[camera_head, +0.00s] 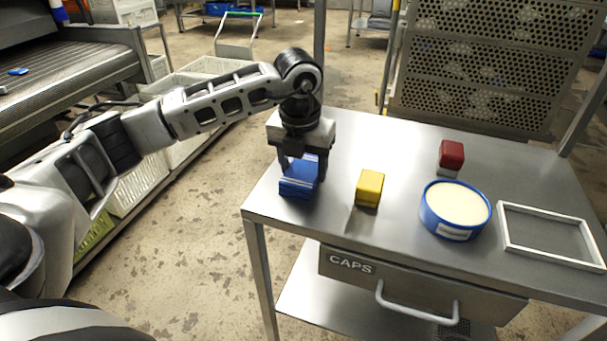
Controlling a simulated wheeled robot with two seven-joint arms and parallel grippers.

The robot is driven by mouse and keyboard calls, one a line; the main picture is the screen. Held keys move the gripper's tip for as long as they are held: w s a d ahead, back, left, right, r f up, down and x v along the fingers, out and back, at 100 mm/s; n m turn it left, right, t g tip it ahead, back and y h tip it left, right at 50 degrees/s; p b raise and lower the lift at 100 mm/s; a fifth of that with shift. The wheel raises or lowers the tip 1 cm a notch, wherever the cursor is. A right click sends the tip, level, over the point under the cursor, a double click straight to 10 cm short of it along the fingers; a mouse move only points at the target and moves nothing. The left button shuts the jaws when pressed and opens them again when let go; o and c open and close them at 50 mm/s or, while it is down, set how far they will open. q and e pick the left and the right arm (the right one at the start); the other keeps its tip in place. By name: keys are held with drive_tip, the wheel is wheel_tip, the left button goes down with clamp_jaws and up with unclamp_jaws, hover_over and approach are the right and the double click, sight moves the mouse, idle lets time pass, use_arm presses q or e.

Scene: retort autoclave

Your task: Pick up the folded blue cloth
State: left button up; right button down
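The folded blue cloth (298,185) is a small blue block-like bundle with pale lines, near the table's left edge. My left gripper (304,172) points down over it from above. Its two fingers are spread apart, one on each side of the cloth's upper part, and partly hide it. I see no clear sign of the fingers squeezing the cloth, and it appears to rest on the table. My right gripper is not in view.
The metal table (385,145) also holds a yellow block (369,188), a red block (451,154), a blue round tub (455,210) with cream contents and a white-rimmed frame (550,252). A drawer marked CAPS (352,265) is below. A perforated rack (490,65) stands behind.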

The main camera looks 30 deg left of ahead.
sight(304, 168)
use_arm(q)
drive_tip(key=shift+r, duration=0.15)
drive_tip(key=shift+r, duration=0.2)
wheel_tip(304, 168, up, 2)
drive_tip(key=shift+r, duration=0.15)
drive_tip(key=s+d+r, duration=0.3)
drive_tip(key=d+r, duration=0.7)
drive_tip(key=d, duration=0.3)
drive_tip(key=shift+d, duration=0.35)
